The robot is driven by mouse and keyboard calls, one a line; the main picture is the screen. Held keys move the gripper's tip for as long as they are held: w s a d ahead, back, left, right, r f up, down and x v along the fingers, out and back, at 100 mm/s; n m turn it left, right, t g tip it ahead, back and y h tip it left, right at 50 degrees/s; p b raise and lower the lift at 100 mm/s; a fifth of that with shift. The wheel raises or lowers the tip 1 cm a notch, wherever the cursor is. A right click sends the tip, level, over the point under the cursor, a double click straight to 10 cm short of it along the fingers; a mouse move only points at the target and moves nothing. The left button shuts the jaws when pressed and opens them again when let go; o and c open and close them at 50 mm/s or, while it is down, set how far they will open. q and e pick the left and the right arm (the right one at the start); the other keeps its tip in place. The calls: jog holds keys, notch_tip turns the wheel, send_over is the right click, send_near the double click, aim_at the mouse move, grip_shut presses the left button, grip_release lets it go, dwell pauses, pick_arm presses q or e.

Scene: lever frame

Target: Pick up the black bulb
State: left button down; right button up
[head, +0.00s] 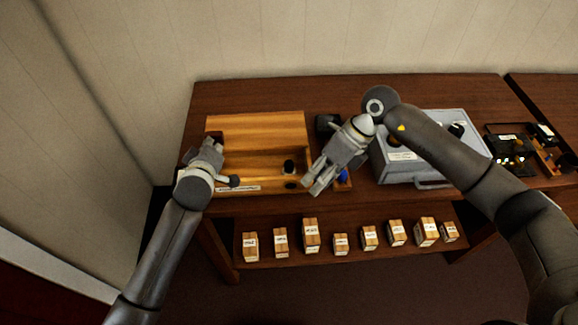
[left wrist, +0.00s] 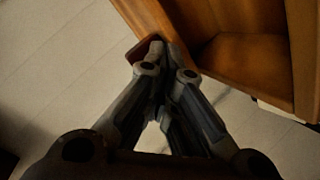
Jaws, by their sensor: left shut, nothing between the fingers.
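A small black rounded object (head: 289,166), which looks like the black bulb, sits in the right part of the open wooden box (head: 255,125). It is too small to be sure. My left gripper (head: 209,142) is shut and empty at the box's left edge, well left of the black object. In the left wrist view its fingers (left wrist: 160,55) meet beside the box's wooden wall (left wrist: 245,60); the bulb is not seen there. My right gripper (head: 315,187) hangs near the box's right front corner, right of the black object; whether its fingers are apart is unclear.
A grey case (head: 430,176) stands right of the box, with a dark block (head: 327,124) and a blue item (head: 343,175) between them. A black tray (head: 508,152) is further right. Several labelled wooden blocks (head: 311,235) stand on the lower shelf.

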jog(key=w+a+r+t+h, duration=0.2)
jog(key=w+a+r+t, duration=0.15)
jog(key=w, duration=0.35)
jog(key=t, duration=0.1)
send_over(291, 164)
jog(key=shift+n, duration=0.3)
jog(key=f, duration=0.3)
jog(key=s+f, duration=0.1)
jog(key=f, duration=0.1)
jog(key=shift+d+f, duration=0.35)
jog(key=shift+d+x, duration=0.2)
jog(key=shift+x, duration=1.15)
jog(key=shift+d+x, duration=0.2)
jog(key=shift+x, duration=1.15)
jog(key=shift+s+f, duration=0.15)
jog(key=shift+f, duration=0.05)
jog(key=shift+c, duration=0.2)
jog(key=c, duration=0.4)
